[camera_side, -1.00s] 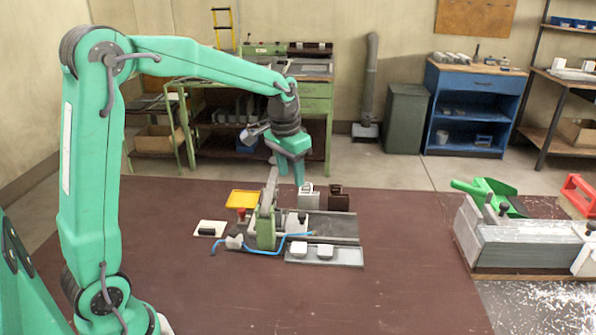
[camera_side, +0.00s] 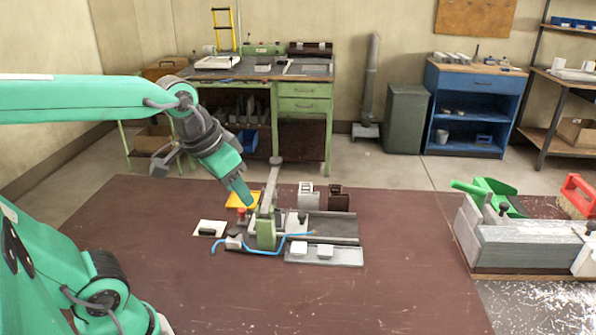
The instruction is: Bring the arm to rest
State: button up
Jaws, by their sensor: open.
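My gripper (camera_side: 200,182) is open, with nothing seen between its jaws. It is in the left half of the side view, tilted, in the air up and left of the clamp fixture. Its green finger (camera_side: 237,186) overlaps the yellow tray in the picture; how far apart they are in depth I cannot tell. The clamp fixture (camera_side: 265,232) stands on the brown bench top, with a green body and a grey lever (camera_side: 270,187) pointing up. My arm reaches in from the left edge, its upper link nearly level.
Around the fixture are a yellow tray (camera_side: 237,199), a white pad (camera_side: 208,229), a blue rod (camera_side: 262,252) and a grey tray (camera_side: 340,259) with two white blocks. A grey block-like machine (camera_side: 525,245) stands at right. The brown bench top (camera_side: 130,220) is clear at left and front.

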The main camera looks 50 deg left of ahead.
jog(key=shift+t, duration=0.4)
jog(key=s, duration=0.1)
jog(key=s+f, duration=0.1)
jog(key=s, duration=0.1)
jog(key=s+d, duration=0.1)
jog(key=shift+s+f, duration=0.15)
jog(key=shift+a, duration=0.1)
dwell(1.2)
